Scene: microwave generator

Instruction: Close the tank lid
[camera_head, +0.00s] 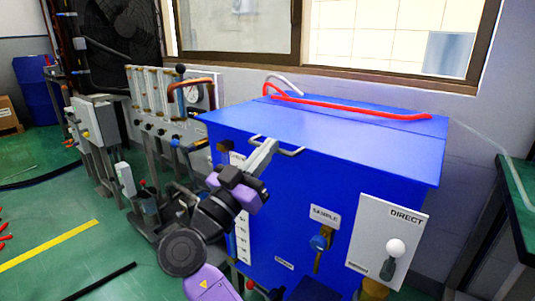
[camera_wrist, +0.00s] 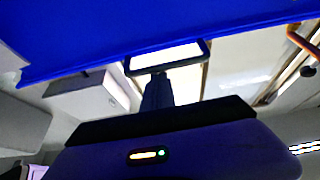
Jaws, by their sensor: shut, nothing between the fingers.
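The tank (camera_head: 290,205) is a large blue box in the middle of the head view. Its blue lid (camera_head: 330,128) lies nearly flat across the top, with its front edge overhanging; I cannot tell whether it is fully seated. A metal loop handle (camera_head: 290,150) sticks out from the lid's front edge. My gripper (camera_head: 267,147) is shut and empty, its tip at the handle's left part; whether they touch is unclear. In the wrist view the shut fingers (camera_wrist: 157,90) point at the handle (camera_wrist: 168,57), below the blue lid (camera_wrist: 120,30).
A red hose (camera_head: 350,108) lies along the back of the tank top. A white DIRECT panel (camera_head: 390,240) with a knob and a SAMPLE valve (camera_head: 320,242) project from the front. Flowmeters and pipes (camera_head: 165,100) stand left. A green table (camera_head: 518,190) is at right.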

